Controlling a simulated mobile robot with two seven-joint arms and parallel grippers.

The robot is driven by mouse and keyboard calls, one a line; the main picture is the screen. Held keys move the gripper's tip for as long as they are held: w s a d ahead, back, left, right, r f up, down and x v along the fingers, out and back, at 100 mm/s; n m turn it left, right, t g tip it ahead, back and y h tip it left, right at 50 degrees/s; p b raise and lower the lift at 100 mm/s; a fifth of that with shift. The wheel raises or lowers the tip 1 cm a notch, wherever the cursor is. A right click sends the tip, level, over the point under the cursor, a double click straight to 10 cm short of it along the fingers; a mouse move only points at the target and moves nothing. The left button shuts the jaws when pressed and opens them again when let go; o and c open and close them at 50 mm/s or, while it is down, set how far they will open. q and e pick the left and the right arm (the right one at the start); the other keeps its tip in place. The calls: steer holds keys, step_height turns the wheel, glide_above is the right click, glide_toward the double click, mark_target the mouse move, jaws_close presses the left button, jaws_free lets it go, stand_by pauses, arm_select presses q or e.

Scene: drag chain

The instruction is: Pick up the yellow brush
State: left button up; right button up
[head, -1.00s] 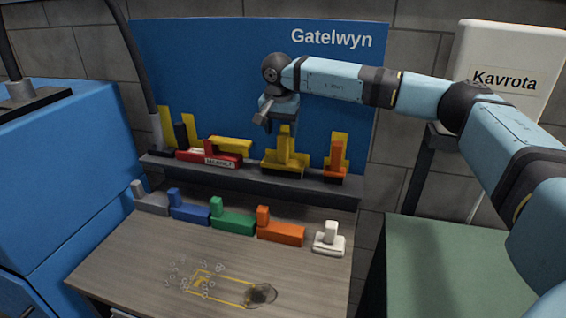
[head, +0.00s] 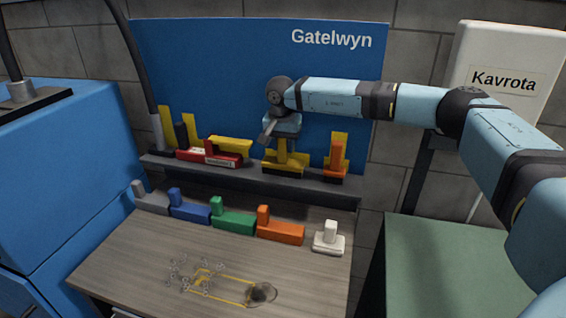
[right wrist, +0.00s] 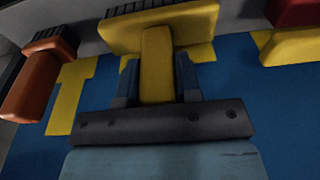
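The yellow brush (head: 285,163) stands on the shelf with its dark bristles down and its handle up. It also shows in the right wrist view (right wrist: 156,62). My right gripper (head: 284,145) has come down over its handle. In the right wrist view the two fingers of my right gripper (right wrist: 157,82) stand on either side of the handle, close to it. They look spread, with contact hard to make out. The brush still rests on the shelf. My left gripper is not in view.
An orange brush (head: 336,161) stands to the right on the shelf (head: 310,188). A red brush (head: 192,155) and a yellow piece (head: 232,144) are to the left. Blocks line the table's back, including green (head: 234,222) and orange (head: 283,232). The blue board (head: 230,70) is close behind.

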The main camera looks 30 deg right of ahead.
jaws_close()
steer(key=shift+s+a+r, duration=0.1)
steer(key=shift+a+r, duration=0.1)
steer(key=shift+r, duration=0.25)
step_height(320, 180, up, 6)
steer(key=shift+r+b, duration=0.2)
steer(key=shift+b, duration=0.3)
steer(key=s+a+b, duration=0.2)
steer(key=s+a, duration=1)
steer(key=a, duration=0.3)
steer(key=shift+s, duration=0.4)
steer(key=shift+f, duration=0.1)
